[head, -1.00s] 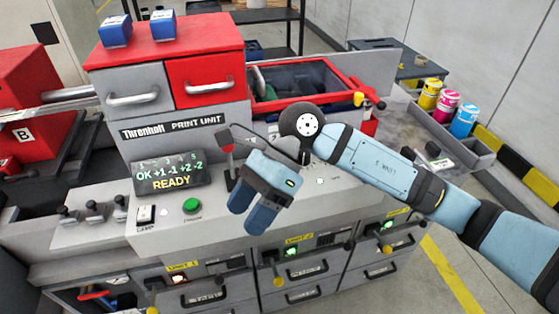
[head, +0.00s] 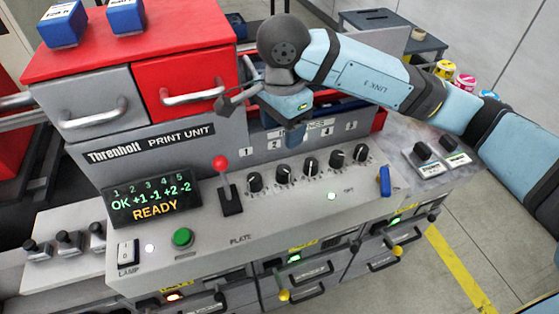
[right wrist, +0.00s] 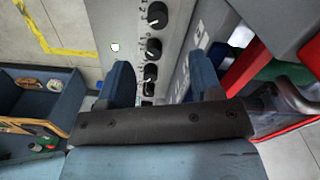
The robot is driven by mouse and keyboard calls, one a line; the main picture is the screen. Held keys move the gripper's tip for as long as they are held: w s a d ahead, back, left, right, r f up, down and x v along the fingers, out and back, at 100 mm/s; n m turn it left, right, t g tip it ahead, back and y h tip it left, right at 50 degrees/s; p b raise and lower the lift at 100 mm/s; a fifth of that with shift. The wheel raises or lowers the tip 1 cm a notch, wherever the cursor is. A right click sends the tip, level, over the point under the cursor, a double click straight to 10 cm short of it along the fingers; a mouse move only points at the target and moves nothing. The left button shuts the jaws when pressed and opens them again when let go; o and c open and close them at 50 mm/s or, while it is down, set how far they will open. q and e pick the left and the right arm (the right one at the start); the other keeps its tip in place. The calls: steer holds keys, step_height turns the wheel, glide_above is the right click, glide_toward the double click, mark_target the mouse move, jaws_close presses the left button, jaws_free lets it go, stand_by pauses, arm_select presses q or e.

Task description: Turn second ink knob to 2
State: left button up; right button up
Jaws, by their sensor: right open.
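A row of black ink knobs with white pointer marks stands on the grey panel of the print unit. The second knob from the left (head: 283,174) sits between the first knob (head: 255,183) and the third knob (head: 310,166). Its exact setting is too small to read. My right gripper (head: 296,133) hangs above and behind the row, apart from the knobs, fingers downward. The right wrist view shows my right gripper (right wrist: 164,80) open and empty, with several knobs (right wrist: 154,47) beyond its fingers. The display (head: 152,203) reads OK, +1, -1, +2, -2 and READY. My left gripper is out of view.
A red-topped lever (head: 224,180) stands left of the knobs, and a blue lever (head: 384,181) stands right of them. A green button (head: 182,238) and lamp switch (head: 128,252) are on the panel's left. Drawers (head: 195,83) rise behind. Ink pots (head: 465,82) stand at right.

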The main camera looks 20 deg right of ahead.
mark_target(282, 170)
steer(key=f+p, duration=0.1)
steer(key=f, duration=0.4)
steer(key=f+p, duration=0.1)
steer(key=f, duration=0.4)
steer(key=shift+s+f, duration=0.2)
steer(key=shift+f, duration=0.75)
steer(key=c, duration=0.9)
